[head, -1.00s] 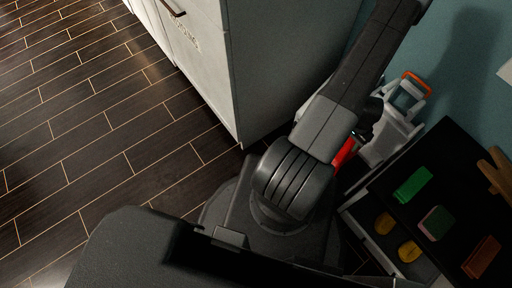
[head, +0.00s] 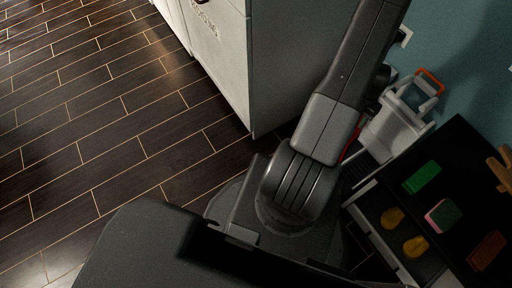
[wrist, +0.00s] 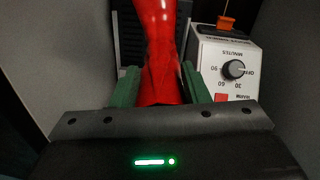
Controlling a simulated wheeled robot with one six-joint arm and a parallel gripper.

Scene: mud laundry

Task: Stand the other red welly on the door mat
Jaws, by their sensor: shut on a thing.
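The red welly (wrist: 159,45) stands up between the green fingers of my gripper (wrist: 160,88) in the wrist view. The gripper is shut on it, and the upper part of the welly runs out of the frame. In the head view only a thin red strip (head: 351,142) shows beside my arm, which hides the gripper and most of what is there. The door mat and a second welly are not visible in either view.
A white timer box (wrist: 229,70) with a dial is close right of the welly. A grey-white bucket-like thing (head: 397,122) with an orange handle is by the wall. A black-topped unit (head: 455,185) holds sponges and brushes. A white cabinet (head: 222,50) stands left of my arm. Dark floor is clear at left.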

